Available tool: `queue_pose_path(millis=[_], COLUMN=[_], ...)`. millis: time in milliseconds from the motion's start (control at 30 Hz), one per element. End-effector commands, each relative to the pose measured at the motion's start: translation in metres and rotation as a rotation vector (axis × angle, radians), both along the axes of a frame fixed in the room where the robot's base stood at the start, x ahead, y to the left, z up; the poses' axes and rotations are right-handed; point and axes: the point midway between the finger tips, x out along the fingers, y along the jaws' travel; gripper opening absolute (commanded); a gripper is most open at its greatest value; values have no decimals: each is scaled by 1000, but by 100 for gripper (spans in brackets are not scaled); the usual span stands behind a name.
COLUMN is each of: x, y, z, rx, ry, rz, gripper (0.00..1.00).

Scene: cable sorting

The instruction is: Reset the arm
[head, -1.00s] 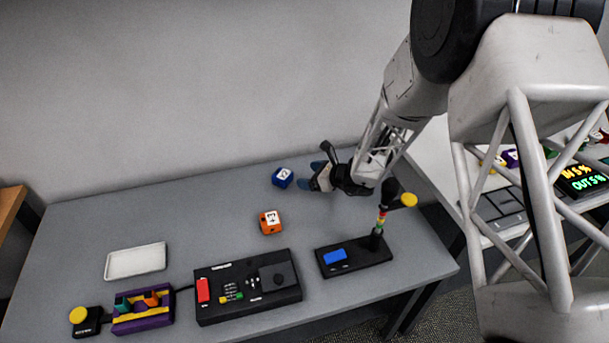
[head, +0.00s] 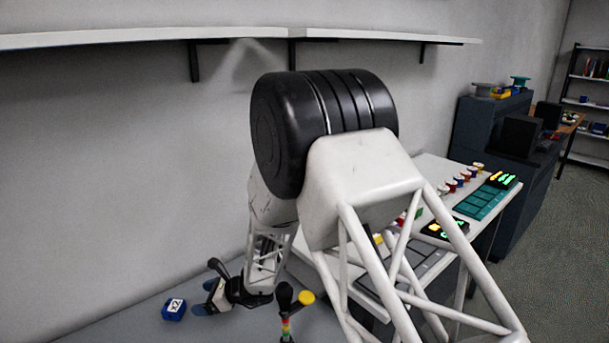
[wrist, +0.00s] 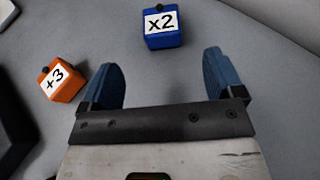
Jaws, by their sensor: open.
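My gripper (wrist: 163,80) is open, its two blue fingers apart with nothing between them. In the head view my gripper (head: 204,299) hangs low over the grey table (head: 130,325), beside the blue cube. The blue cube (head: 174,310) is marked "x2"; in the wrist view this blue cube (wrist: 161,27) lies just beyond the fingertips, apart from them. An orange cube (wrist: 61,81) marked "+3" lies left of the left finger in the wrist view. My upper arm fills the middle of the head view.
A post with a yellow disc (head: 306,297) stands close to the right of my gripper. A wall shelf (head: 130,38) runs above. To the right, a white table (head: 440,165) carries dark and teal panels and several small coloured pieces. A dark cabinet (head: 480,125) stands behind it.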

Motion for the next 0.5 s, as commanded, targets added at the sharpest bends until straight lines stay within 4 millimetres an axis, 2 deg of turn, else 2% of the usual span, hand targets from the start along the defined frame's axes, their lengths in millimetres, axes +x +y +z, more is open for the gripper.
queue_pose_path(millis=[233,500], x=[-1,-11], y=[-23,-71], z=[41,111], rx=[-17,-64], ry=[-83,-249], rz=[57,170], gripper=[87,87])
